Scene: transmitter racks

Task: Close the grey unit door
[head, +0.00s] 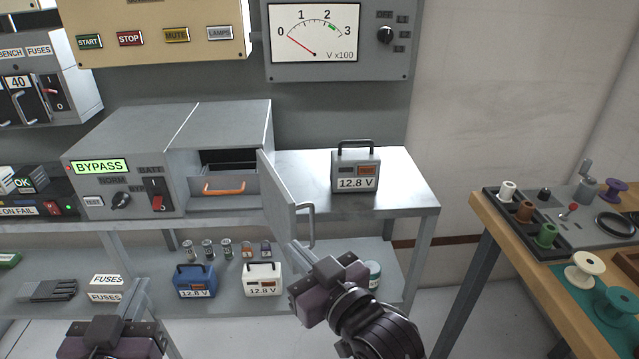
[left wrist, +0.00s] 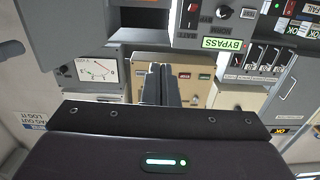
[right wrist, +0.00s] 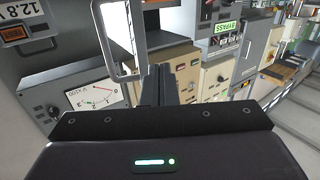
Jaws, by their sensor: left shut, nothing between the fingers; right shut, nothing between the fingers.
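The grey unit (head: 225,125) stands on the left bench, with a BYPASS panel on its left part. Its grey door (head: 285,200) stands open, swung out towards me from the right side of the opening. A drawer with an orange handle (head: 224,189) shows inside the opening. The door's metal handle (head: 308,225) is near its free edge. My right gripper (head: 299,251) is shut and empty, close to the lower free corner of the door; I cannot tell if it touches. My left gripper (head: 138,296) is shut and empty, low at the left, away from the door.
A grey battery (head: 355,171) stands on the bench right of the door. A blue battery (head: 194,281) and a white battery (head: 262,279) are on the lower shelf. A wooden table with spools (head: 585,268) is at the right.

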